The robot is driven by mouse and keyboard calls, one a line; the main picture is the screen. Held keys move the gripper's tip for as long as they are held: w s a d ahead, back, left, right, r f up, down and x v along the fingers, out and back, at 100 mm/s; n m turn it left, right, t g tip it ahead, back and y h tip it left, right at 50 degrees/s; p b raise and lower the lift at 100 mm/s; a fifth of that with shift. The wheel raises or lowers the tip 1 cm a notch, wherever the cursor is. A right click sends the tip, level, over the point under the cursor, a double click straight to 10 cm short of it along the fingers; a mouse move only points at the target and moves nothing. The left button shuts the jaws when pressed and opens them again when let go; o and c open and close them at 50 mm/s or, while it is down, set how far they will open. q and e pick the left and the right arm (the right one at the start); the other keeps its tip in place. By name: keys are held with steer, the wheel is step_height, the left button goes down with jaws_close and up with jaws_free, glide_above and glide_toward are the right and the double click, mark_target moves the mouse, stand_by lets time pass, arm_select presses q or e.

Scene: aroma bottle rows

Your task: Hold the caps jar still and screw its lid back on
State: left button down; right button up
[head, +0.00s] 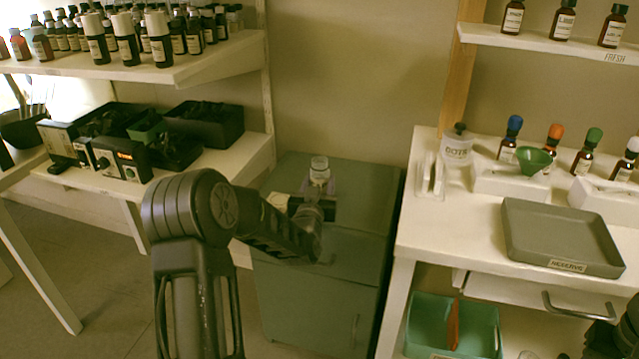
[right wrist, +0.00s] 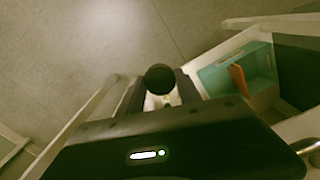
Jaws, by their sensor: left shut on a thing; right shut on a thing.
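The caps jar (head: 319,170) is a small clear jar with pale contents, above the green cabinet top. No dark knob shows on it. My left gripper (head: 318,187) is shut around its lower part, and my wrist hides some of it. In the right wrist view, my right gripper (right wrist: 162,95) is shut on a dark round knob (right wrist: 160,78), which looks like the jar's lid. The rest of that lid is mostly hidden between the fingers. The lid is apart from the jar, over the floor near the right counter.
The green cabinet (head: 350,185) stands between the left shelves and the right counter (head: 420,210). A similar knobbed jar (head: 457,148), a grey tray (head: 560,235) and bottles stand on that counter. A green bin (head: 480,318) sits below, near my right gripper.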

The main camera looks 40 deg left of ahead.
arm_select(q)
steer(key=shift+f, duration=0.15)
steer(key=c, duration=0.8)
jaws_free()
steer(key=shift+o, duration=0.2)
steer(key=shift+r, duration=0.25)
steer(key=v, duration=1.2)
steer(key=shift+p, duration=0.45)
